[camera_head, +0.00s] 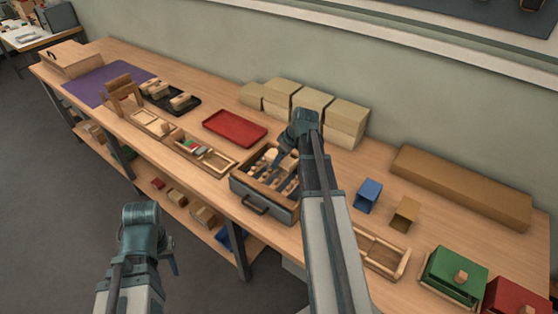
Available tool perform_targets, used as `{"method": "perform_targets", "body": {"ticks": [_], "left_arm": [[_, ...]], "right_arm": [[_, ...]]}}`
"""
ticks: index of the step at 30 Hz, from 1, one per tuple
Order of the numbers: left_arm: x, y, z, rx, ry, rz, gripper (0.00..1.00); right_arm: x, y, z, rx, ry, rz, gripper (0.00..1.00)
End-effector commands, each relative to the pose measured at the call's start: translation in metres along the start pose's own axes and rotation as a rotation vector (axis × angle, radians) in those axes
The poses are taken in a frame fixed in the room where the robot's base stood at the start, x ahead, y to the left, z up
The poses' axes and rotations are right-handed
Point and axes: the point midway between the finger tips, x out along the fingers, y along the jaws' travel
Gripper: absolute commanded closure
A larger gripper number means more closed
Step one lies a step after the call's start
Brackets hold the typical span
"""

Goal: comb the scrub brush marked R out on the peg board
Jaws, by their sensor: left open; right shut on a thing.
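My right gripper (278,160) is over an open drawer box (262,203) with a dark front and a handle. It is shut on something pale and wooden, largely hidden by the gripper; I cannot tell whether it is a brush. Several wooden-handled pieces (289,186) lie in the drawer's slots, too small to read any mark. My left gripper (172,264) is open and empty, in front of the bench and apart from everything. An upright wooden piece (122,92) stands at the purple mat's edge; I cannot tell whether it is the peg board.
A black tray (186,109) with wooden blocks, a red tray (236,127) and a long wooden tray (216,167) stand left of the drawer. Stacked tan boxes (345,122) stand behind. Blue (367,194) and tan bins (404,213) stand right. The purple mat (88,88) has clear room.

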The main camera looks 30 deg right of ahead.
Motion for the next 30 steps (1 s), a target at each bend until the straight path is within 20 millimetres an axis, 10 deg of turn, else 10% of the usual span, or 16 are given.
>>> {"method": "perform_targets", "body": {"ticks": [18,30], "left_arm": [[0.003,0.0,0.0,0.0,0.0,0.0,0.5],[0.003,0.0,0.0,0.0,0.0,0.0,0.5]], "right_arm": [[0.003,0.039,0.001,0.001,0.001,0.0,0.87],[0.002,0.03,0.002,-0.001,-0.001,0.0,0.87]]}}
